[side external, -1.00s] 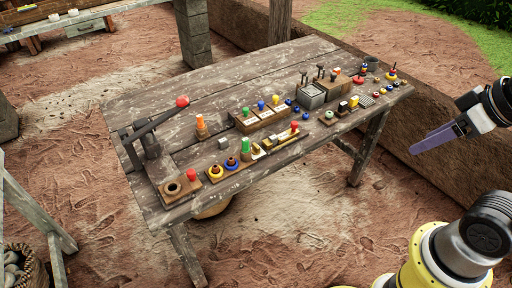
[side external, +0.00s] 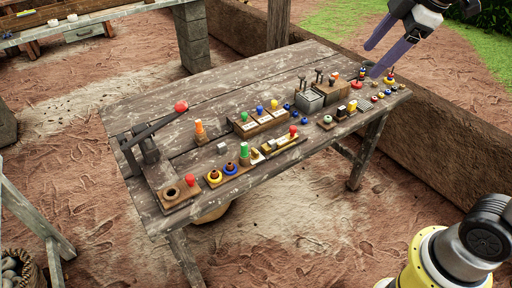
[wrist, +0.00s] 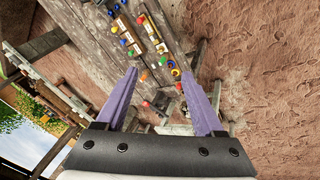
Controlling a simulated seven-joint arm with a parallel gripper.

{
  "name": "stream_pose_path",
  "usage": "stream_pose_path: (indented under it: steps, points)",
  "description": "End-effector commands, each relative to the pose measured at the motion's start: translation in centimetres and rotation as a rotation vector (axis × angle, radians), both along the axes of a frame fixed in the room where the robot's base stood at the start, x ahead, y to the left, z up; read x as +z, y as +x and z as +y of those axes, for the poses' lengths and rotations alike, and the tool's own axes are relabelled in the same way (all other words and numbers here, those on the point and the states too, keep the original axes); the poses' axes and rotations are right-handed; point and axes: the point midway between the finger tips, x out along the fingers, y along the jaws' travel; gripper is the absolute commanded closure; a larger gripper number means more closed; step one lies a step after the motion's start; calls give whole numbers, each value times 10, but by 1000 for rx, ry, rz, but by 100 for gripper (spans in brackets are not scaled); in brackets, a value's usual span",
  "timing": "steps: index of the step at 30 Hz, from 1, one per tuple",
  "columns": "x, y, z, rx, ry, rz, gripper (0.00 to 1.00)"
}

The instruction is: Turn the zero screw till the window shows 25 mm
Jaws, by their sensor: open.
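My gripper (side external: 371,62) is open and empty, with two purple fingers, in the air above the far right end of the worn wooden table (side external: 200,90). In the wrist view its fingers (wrist: 160,75) are spread apart with nothing between them. Many small controls stand on the table. A long wooden block (side external: 284,142) with a red knob (side external: 294,130) lies near the front edge, beside a green knob (side external: 244,149). The zero screw and the window are too small to tell among these controls, and no reading can be made out.
A lever with a red ball (side external: 181,107) rises at the table's left. Metal boxes with upright levers (side external: 310,99) stand toward the right, and a low wooden box with coloured knobs (side external: 259,122) in the middle. The table's back left is bare.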

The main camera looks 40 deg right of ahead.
Motion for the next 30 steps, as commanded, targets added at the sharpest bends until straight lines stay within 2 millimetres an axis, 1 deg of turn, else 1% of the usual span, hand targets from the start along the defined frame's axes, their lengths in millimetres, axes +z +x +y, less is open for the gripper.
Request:
stream_pose_path:
  steps: [1,2,3,5,6,8,9,11,12,14,15,17,18,20,21,23,24,27,30]
  points:
    - [0,24,4,57,-24,22,30]
    - [-1,35,6,89,-38,32,30]
    - [-1,51,8,131,-55,44,30]
    - [-6,75,13,192,-79,66,30]
    - [-10,91,16,232,-94,80,30]
    - [-18,114,22,289,-113,100,30]
    - [-26,129,25,324,-125,116,30]
    - [-38,150,31,373,-139,139,30]
    - [-48,164,35,405,-148,155,30]
    - [-65,184,41,449,-159,180,30]
    - [-78,197,46,476,-164,198,30]
    - [-99,215,52,510,-170,224,30]
    - [-115,225,57,530,-173,243,30]
    - [-139,240,64,551,-173,272,30]
    - [-156,247,68,558,-171,293,30]
    - [-180,256,74,567,-168,321,30]
    - [-196,260,77,573,-167,340,30]
    - [-230,262,83,585,-162,389,30]
    - [-252,260,87,593,-158,426,30]
